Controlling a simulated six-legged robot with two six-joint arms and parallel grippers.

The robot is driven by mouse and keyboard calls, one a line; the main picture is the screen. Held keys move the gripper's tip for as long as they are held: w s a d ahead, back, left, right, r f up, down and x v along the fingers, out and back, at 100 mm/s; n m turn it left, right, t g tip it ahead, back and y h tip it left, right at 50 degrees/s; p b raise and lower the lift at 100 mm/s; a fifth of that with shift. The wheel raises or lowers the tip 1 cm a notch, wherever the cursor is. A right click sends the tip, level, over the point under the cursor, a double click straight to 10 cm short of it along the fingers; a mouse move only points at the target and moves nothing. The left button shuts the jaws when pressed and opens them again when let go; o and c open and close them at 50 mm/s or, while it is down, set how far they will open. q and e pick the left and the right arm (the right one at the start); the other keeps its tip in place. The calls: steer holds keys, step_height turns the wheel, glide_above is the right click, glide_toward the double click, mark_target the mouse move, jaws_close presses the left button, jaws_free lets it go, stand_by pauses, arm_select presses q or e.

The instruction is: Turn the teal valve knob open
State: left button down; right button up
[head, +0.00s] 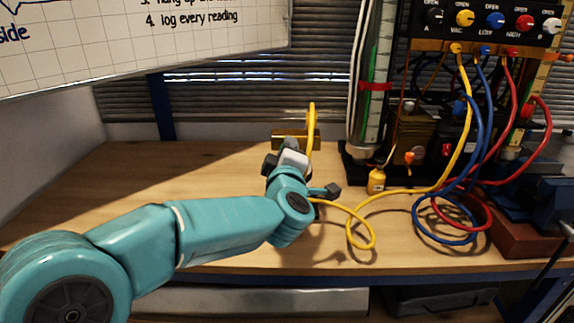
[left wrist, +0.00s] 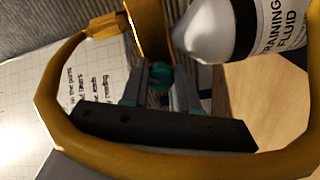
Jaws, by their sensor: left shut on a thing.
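The teal valve knob (left wrist: 161,77) shows in the left wrist view between the two grey fingers of my left gripper (left wrist: 160,86), which is shut on it. A brass-coloured plate (left wrist: 150,32) stands just behind the knob. In the head view my left gripper (head: 289,150) reaches to a brass block (head: 283,134) at the back of the bench, and the knob is hidden behind the gripper and wrist. How far the knob is turned cannot be told. My right gripper is in neither view.
A yellow hose (head: 312,125) rises by the block and loops close around my gripper in the left wrist view. A white bottle (left wrist: 208,32) is close beside the fingers there. The gauge rig with coloured hoses (head: 480,150) stands right. The bench's left side (head: 110,185) is clear.

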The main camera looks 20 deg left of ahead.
arm_select(q)
steer(key=shift+f+n+b, duration=0.1)
steer(key=shift+n+b, duration=2.3)
steer(key=shift+n, duration=0.9)
steer(key=c, duration=0.8)
jaws_free()
steer(key=shift+c, duration=0.2)
steer(key=shift+s, duration=0.1)
steer(key=v, duration=1.6)
steer(key=shift+s, duration=0.1)
